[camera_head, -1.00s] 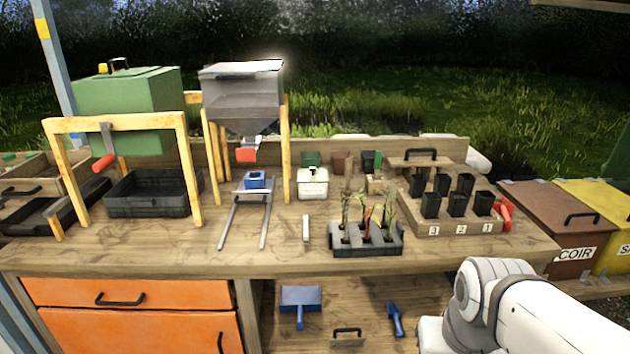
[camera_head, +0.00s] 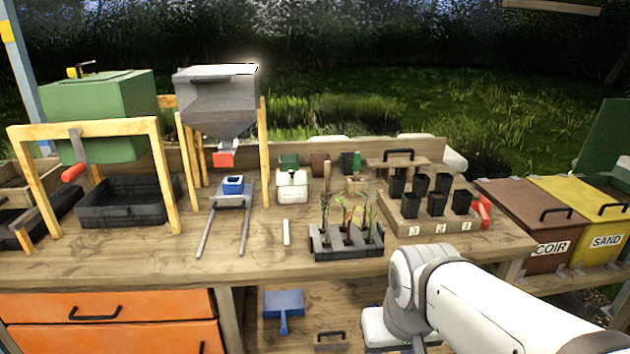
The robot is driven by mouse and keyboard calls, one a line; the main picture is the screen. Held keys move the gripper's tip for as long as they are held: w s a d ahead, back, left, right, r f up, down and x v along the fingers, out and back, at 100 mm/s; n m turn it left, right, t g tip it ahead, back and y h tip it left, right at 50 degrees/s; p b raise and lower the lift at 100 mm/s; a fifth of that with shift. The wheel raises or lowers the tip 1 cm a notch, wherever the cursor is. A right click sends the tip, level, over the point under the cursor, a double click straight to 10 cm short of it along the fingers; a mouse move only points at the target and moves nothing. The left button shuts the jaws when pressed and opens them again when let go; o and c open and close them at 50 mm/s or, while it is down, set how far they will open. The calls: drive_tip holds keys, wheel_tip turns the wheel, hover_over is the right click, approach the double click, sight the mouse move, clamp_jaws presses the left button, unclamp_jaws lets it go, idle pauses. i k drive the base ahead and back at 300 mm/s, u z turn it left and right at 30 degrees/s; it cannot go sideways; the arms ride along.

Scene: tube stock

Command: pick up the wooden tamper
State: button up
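A flat wooden board with a black bar handle (camera_head: 398,160) sits at the back right of the bench, behind the black pots; it looks most like the wooden tamper, though I cannot be sure. A small wooden block (camera_head: 357,184) stands to its left, partly behind the seedlings. My white arm reaches in from the lower right, in front of the bench. My gripper is not visible, so its state does not show.
Black pots stand in a numbered wooden holder (camera_head: 400,229) at right, and a seedling tray (camera_head: 345,250) stands left of it. A hopper (camera_head: 217,95) and wooden frame (camera_head: 85,127) rise at left. COIR (camera_head: 520,215) and SAND (camera_head: 590,210) bins stand at right.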

sight(328, 164)
drive_tip(key=i, duration=1.4)
drive_tip(key=u, duration=0.05)
